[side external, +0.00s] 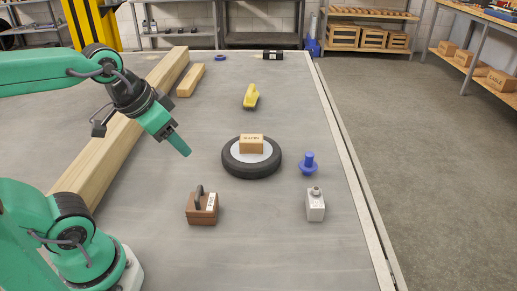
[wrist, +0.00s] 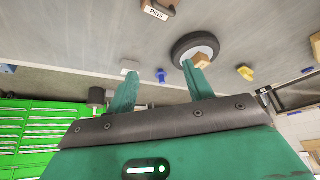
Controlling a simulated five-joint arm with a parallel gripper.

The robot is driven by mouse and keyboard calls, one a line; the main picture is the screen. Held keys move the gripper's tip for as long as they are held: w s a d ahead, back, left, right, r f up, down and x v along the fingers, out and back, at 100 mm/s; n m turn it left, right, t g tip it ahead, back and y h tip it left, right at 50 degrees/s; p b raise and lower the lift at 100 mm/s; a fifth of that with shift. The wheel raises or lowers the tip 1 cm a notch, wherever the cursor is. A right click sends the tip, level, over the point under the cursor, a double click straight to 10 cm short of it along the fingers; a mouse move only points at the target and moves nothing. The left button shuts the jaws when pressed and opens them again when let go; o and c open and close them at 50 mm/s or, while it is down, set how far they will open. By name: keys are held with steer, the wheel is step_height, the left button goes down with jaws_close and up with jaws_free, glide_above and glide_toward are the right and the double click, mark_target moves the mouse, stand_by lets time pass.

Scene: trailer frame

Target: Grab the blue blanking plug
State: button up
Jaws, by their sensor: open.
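The blue blanking plug (side external: 308,164) stands upright on the grey surface, with a wide flange at its foot and a narrower stem above. It is right of the black tyre (side external: 243,172) in the side external view. In the wrist view the blue plug (wrist: 161,76) shows small, between and beyond my fingertips. My green gripper (side external: 183,148) is in the air to the left of the tyre, well apart from the plug. In the wrist view its two fingers (wrist: 160,80) stand apart with nothing between them.
A small cardboard box (side external: 251,144) sits on the tyre. A yellow object (side external: 250,97) lies beyond the tyre. A long timber beam (side external: 120,140) runs along the left. Bare surface surrounds the plug.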

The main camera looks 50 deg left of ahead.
steer(key=w+d+r+m+g, duration=0.1)
steer(key=w+r+m, duration=0.35)
steer(key=w, duration=0.65)
steer(key=m+g, duration=0.4)
steer(key=m, duration=0.9)
glide_above(310, 154)
steer(key=f, duration=1.7)
steer(key=shift+s+a+f, duration=0.1)
steer(key=shift+s+a, duration=0.05)
steer(key=shift+s, duration=0.1)
steer(key=shift+w+f, duration=0.2)
steer(key=shift+f, duration=1.5)
steer(key=shift+w+d+f, duration=0.1)
steer(key=shift+f, duration=1.2)
steer(key=shift+d+f, duration=0.1)
steer(key=shift+f, duration=1.2)
